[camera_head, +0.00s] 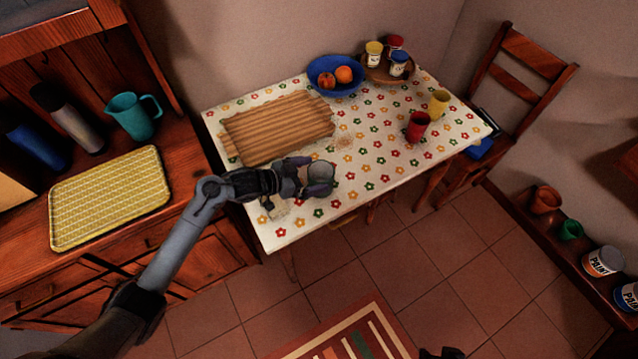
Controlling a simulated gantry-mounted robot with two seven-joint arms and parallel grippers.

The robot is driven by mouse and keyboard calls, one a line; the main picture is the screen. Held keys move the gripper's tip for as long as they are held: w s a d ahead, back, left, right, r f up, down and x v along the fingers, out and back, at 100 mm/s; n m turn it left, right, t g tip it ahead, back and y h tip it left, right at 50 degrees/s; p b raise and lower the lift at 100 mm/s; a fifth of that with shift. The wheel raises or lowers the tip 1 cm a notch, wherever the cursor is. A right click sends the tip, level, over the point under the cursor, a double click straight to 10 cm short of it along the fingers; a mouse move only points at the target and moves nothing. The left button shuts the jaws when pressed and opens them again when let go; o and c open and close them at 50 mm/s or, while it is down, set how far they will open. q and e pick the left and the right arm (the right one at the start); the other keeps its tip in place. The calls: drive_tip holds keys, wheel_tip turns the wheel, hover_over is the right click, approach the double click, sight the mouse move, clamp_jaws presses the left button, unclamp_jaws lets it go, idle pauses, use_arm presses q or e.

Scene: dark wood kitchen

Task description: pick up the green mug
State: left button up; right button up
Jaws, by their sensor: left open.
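A dull grey-green round mug (321,171) stands on the flowered table near its front left part, partly hidden by my left gripper. My left gripper (312,184) is open at the mug, its dark fingers close around its near side. I cannot tell whether they touch it. A small dark part (441,353) at the bottom edge seems to be my right gripper, too cut off to read.
A ribbed wooden board (277,127) lies just behind my left gripper. A blue fruit bowl (336,90), a round tray of jars (376,74), a red cup (417,125) and a yellow cup (438,103) stand farther off. A teal jug (133,116) is on the left cabinet.

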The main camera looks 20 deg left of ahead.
use_arm(q)
drive_tip(key=shift+x, duration=1.35)
drive_tip(key=c, duration=1)
drive_tip(key=shift+c, duration=0.5)
drive_tip(key=shift+r, duration=0.15)
